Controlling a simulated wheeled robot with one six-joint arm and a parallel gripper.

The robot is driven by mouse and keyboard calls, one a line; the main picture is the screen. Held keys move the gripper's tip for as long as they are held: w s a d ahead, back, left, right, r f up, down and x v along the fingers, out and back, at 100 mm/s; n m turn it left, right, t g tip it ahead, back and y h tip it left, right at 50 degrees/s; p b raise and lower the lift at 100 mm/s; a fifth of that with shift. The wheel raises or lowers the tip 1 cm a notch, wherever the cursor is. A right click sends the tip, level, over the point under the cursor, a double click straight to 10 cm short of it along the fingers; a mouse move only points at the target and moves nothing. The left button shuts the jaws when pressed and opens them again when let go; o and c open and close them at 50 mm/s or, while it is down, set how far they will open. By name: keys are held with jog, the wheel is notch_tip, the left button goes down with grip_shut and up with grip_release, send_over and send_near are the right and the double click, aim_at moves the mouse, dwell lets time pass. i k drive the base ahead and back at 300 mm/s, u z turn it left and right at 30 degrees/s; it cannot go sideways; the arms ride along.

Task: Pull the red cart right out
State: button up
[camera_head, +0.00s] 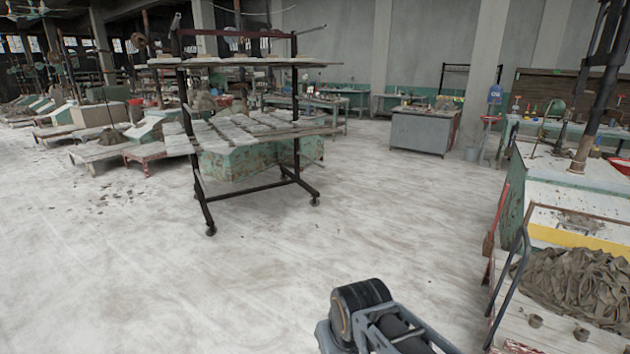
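No cart in view is plainly red all over. At the lower right stands a low, pale platform (500,325) with worn red paint along its edge and a bent grey tube handle (512,280) at its left end. It may be the red cart; I cannot tell for sure. A heap of grey-brown clay trimmings (580,285) lies on it, and its right side is cut off by the picture edge. Part of my arm shows at the bottom centre, left of the platform and apart from it in the picture. My gripper is not in view.
A dark wheeled rack (203,205) with loaded shelves stands left of centre. A grey cabinet (420,133) stands farther back. A green-sided workbench (513,205) adjoins the platform's far side. The pale dusty floor (400,230) between rack and platform is clear.

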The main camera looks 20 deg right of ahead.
aim_at(581, 286)
jog(key=z, duration=1.15)
jog(key=i, duration=1.1)
jog(key=z, duration=0.95)
jog(key=i, duration=0.45)
jog(key=u, duration=0.5)
jog(key=k, duration=0.55)
jog(key=z, duration=0.3)
jog(key=i, duration=0.5)
